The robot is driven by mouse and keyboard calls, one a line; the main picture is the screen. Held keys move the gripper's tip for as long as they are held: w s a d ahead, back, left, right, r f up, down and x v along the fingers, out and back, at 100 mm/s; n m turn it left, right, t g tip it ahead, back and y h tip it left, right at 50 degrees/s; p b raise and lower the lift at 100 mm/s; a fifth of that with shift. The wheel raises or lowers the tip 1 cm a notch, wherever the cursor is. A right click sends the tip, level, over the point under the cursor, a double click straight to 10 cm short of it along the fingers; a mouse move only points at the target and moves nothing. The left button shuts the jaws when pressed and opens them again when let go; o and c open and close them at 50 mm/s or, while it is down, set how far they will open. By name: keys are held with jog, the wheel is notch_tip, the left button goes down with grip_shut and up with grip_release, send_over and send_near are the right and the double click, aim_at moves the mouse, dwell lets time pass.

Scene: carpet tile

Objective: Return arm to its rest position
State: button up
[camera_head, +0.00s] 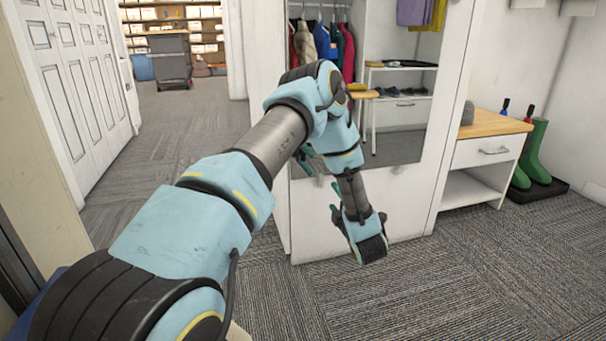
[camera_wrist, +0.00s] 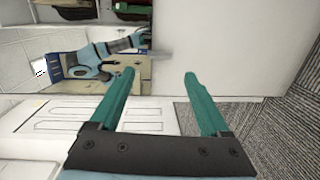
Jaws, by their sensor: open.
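My arm reaches from the lower left of the head view, bends at a raised elbow, and hangs down in front of a white cabinet panel. My gripper (camera_head: 334,198) is at its lower end, small and partly hidden, with teal fingertips towards the panel. In the wrist view, my gripper (camera_wrist: 159,73) is open, its two teal fingers apart with nothing between them.
A mirror (camera_head: 400,130) on the white panel (camera_head: 405,205) is close to my arm; its reflection shows my arm and hanging clothes. A drawer bench (camera_head: 482,152) and green boots (camera_head: 535,155) stand right. Carpet (camera_head: 470,285) is clear at front right.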

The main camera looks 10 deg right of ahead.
jog(key=w+a+r+m+g+h+p, duration=0.1)
jog(key=w+a+r+m+g+h, duration=0.25)
jog(key=r+m, duration=0.3)
jog(key=s+a+r+m+g+p, duration=0.1)
jog(key=s+a+r+m+g, duration=0.25)
jog(key=a+r+m, duration=0.2)
jog(key=s+a+r+m+g+y+p, duration=0.15)
jog(key=s+a+r+m+g, duration=0.25)
jog(key=s+a, duration=0.65)
jog(key=s+a+r+m+g+p, duration=0.25)
jog(key=s+a+m+g, duration=0.2)
jog(key=s+a, duration=0.6)
notch_tip(320, 180, up, 37)
jog(key=s+d+p, duration=0.1)
jog(key=p, duration=3.5)
jog(key=shift+s+d+n, duration=0.2)
jog(key=shift+d+n, duration=0.15)
jog(key=shift+d, duration=0.05)
